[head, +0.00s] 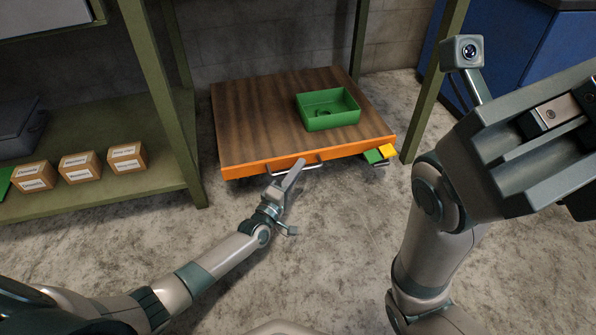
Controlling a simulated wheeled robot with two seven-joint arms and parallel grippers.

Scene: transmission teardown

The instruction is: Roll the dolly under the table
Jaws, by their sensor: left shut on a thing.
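The dolly (250,115) has a brown wooden top with an orange rim and a metal bar handle (312,166) on its near side. It stands between green table legs, one at left (165,100) and one at right (440,75), with its near edge close to the near legs. The tabletop is not in view. My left gripper (293,173) is at the handle and shut on it; the exact grip is small in view. My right gripper (540,130) is raised large at the right, away from the dolly; its fingertips are not clear.
A green bin (328,109) with a small dark thing inside sits on the dolly. Green and yellow tabs (380,154) show at its near right corner. A low shelf (105,195) with cardboard boxes (80,166) stands left. A blue cabinet (512,55) is behind right. The near floor is clear.

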